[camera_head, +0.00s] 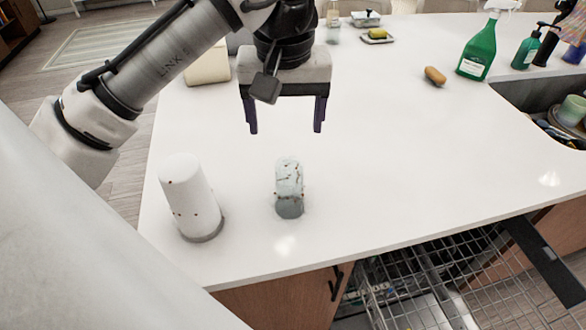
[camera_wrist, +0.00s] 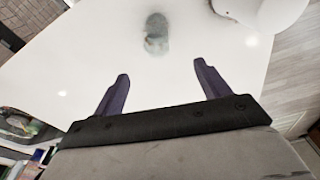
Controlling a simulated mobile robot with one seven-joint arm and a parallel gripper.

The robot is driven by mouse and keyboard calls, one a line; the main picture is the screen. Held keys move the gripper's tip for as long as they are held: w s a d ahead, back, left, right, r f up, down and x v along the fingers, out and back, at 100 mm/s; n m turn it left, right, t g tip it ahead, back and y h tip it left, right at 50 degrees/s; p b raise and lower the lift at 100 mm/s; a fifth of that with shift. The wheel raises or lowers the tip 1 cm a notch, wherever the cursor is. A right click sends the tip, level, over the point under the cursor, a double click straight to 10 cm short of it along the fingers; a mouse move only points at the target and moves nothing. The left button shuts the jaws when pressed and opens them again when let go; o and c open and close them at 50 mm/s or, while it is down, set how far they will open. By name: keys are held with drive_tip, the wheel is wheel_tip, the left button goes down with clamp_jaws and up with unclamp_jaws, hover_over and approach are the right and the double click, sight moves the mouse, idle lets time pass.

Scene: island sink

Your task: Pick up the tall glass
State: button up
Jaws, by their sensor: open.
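The tall glass (camera_head: 289,188) stands upright on the white counter, a clear cylinder with dark specks and a greyish base. In the wrist view the glass (camera_wrist: 157,35) shows beyond the fingertips, roughly between their lines. My gripper (camera_head: 285,130) is open and empty, with two dark purple fingers pointing down. It is above the counter, behind the glass in the head view, and apart from it. The fingers also show in the wrist view (camera_wrist: 162,70).
A white cylinder (camera_head: 190,198) stands left of the glass, with a clear gap between. An open dishwasher rack (camera_head: 430,285) lies below the counter's front edge. A green spray bottle (camera_head: 479,48), a sponge-like item (camera_head: 435,76) and a sink are at right. The counter's middle is free.

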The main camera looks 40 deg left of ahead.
sight(290, 165)
drive_tip(key=f, duration=0.7)
drive_tip(key=shift+w+a+f+p, duration=0.15)
drive_tip(key=shift+w+f+p, duration=0.1)
drive_tip(key=shift+f+p, duration=0.15)
drive_tip(key=shift+w+f+p, duration=0.25)
drive_tip(key=shift+f+p, duration=0.1)
drive_tip(key=shift+f, duration=1.05)
drive_tip(key=shift+w+f+p, duration=0.2)
drive_tip(key=shift+f+p, duration=0.1)
drive_tip(key=shift+f, duration=1.1)
drive_tip(key=c, duration=1.2)
drive_tip(key=shift+o, duration=0.2)
drive_tip(key=shift+r, duration=0.1)
